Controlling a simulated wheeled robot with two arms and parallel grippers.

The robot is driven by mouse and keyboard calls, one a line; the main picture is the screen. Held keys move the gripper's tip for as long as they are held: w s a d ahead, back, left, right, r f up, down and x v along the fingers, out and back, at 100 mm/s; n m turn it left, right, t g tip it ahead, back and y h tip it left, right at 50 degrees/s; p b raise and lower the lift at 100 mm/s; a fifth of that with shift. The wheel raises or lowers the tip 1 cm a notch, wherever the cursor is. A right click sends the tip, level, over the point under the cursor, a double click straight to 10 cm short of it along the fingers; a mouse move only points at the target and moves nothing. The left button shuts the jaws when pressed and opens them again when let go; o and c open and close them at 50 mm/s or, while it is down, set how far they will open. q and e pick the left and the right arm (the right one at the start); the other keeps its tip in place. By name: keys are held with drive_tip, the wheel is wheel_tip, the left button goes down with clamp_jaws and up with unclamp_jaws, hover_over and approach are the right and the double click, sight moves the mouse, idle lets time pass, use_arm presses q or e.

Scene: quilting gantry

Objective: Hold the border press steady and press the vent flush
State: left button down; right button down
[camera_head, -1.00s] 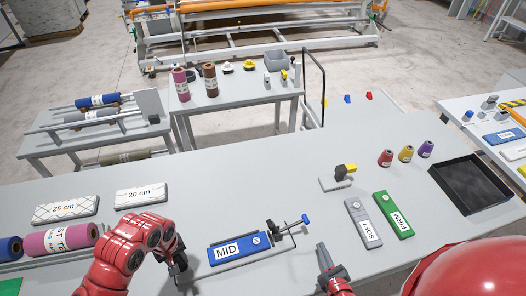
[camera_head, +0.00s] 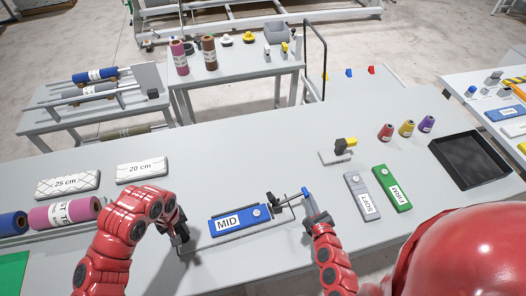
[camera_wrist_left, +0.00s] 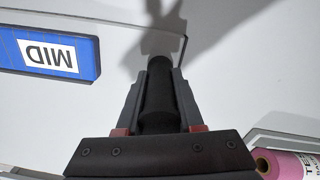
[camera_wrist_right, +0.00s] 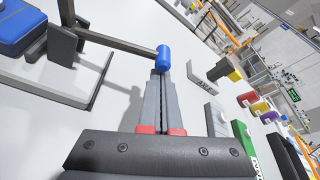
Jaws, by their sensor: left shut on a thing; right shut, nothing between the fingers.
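The border press lies on the table in front of me, with a blue block marked MID (camera_head: 238,220) in it and a round pale button (camera_head: 256,212) on the block. A lever at its right end carries a blue knob (camera_head: 305,192), also seen in the right wrist view (camera_wrist_right: 163,55). My left gripper (camera_head: 179,236) is shut on a black upright handle (camera_wrist_left: 158,95) at the press's left end. My right gripper (camera_head: 309,208) is shut and empty, its tips at the blue knob; whether they touch it I cannot tell. No part is recognisable as the vent.
Grey SOFT (camera_head: 361,200) and green FIRM (camera_head: 393,188) blocks lie to the right, near a black tray (camera_head: 470,160). A small stand with a yellow-black piece (camera_head: 345,146) is behind. White 25 cm (camera_head: 68,185) and 20 cm (camera_head: 142,170) pads and a pink roll (camera_head: 65,213) lie left.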

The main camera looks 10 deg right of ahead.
use_arm(q)
drive_tip(key=shift+s+f, duration=0.15)
drive_tip(key=shift+s, duration=0.05)
use_arm(e)
drive_tip(key=shift+r, duration=0.1)
drive_tip(key=a+r+n+t+h, duration=0.3)
drive_tip(key=a+r+n, duration=0.5)
drive_tip(key=n, duration=0.5)
drive_tip(key=shift+s+a+r+t, duration=0.35)
drive_tip(key=shift+a+r+t, duration=0.05)
drive_tip(key=shift+a, duration=0.2)
idle(0.6)
